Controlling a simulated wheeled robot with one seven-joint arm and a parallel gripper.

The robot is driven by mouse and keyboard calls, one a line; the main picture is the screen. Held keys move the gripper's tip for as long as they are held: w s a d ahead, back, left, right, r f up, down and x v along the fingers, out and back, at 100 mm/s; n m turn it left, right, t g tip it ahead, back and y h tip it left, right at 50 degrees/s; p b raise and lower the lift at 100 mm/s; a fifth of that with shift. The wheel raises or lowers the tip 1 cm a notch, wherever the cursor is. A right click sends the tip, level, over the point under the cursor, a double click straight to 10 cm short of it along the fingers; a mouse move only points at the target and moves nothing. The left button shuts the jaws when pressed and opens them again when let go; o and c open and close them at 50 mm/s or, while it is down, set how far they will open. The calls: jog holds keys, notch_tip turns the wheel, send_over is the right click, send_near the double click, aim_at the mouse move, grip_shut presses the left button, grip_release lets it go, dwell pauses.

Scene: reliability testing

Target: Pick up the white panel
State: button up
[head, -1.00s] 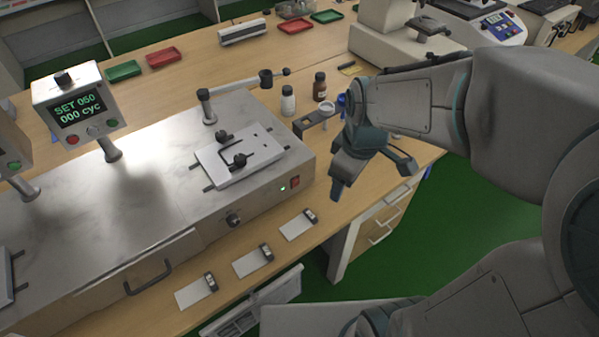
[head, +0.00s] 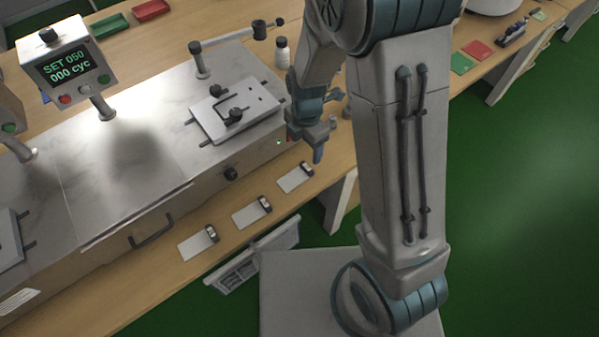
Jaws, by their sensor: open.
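Three small white panels lie in a row on the wooden bench's front strip, each with a dark clip-like piece at its right end. They are the left panel (head: 194,246), the middle panel (head: 247,215) and the right panel (head: 292,180). I cannot tell which one the task means. My gripper (head: 322,142) is open, with no object seen in it. It hangs just beyond and right of the right panel, apart from it in the picture. My arm covers part of the bench behind it.
A metal test machine (head: 130,170) fills the bench behind the panels, with a clamped white plate (head: 262,103) on top. A display box (head: 70,66) stands at left. A white bottle (head: 282,52) stands behind. Green floor (head: 520,200) is free at right.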

aim_at(307, 167)
notch_tip(307, 167, down, 4)
jog(key=shift+r, duration=0.1)
jog(key=shift+s+d+f+p, duration=0.1)
jog(key=shift+d+f+p, duration=0.1)
jog(key=shift+f, duration=1.1)
jog(key=shift+s+d+f+p, duration=0.1)
jog(key=shift+f+p, duration=0.1)
jog(key=shift+f, duration=1.1)
jog(key=c, duration=1.1)
